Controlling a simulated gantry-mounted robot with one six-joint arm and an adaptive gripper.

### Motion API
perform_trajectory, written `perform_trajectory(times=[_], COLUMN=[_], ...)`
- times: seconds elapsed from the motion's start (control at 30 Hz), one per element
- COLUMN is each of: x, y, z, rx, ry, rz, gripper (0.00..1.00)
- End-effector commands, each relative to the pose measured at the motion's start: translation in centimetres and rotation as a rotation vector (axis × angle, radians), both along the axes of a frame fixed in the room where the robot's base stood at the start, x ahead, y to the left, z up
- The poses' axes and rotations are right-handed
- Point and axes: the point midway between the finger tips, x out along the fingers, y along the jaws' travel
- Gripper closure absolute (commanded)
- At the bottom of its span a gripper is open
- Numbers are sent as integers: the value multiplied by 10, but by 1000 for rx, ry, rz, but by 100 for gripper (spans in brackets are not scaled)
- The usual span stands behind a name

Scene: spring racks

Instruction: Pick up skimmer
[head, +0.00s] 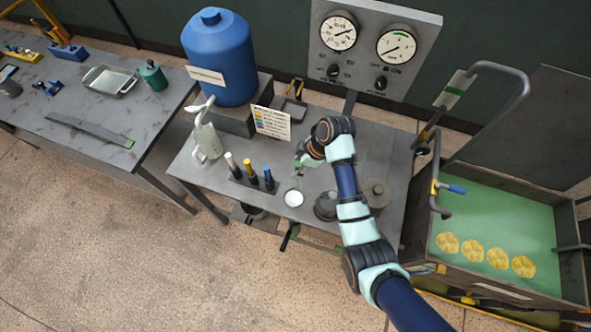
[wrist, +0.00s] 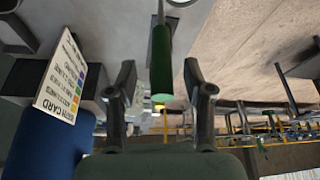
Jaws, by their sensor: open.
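The skimmer (wrist: 162,60) shows in the wrist view as a green handle with a thin metal shaft running to the top edge. Its handle end lies between the two fingers of my gripper (wrist: 161,82), with visible gaps on both sides. The fingers are open. In the head view my gripper (head: 299,161) is above the grey table, and a bit of green handle shows by it. A round white-topped vessel (head: 293,198) is just below there; I cannot tell whether the skimmer's head is in it.
A card (head: 271,123) and blue tank (head: 219,60) are behind. A dark pot (head: 326,206) and lidded pot (head: 375,194) are right. A green-lined cart (head: 500,215) stands beside the table.

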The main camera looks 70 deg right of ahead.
Motion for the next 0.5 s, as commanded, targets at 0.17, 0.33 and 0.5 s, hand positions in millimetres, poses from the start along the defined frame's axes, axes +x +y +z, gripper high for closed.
perform_trajectory(times=[0.17,0.33,0.5], x=[11,13,13], y=[4,4,4], z=[-27,-32,-32], rx=[3,1,1], ry=[1,0,0], rz=[1,0,-1], gripper=[48,48,60])
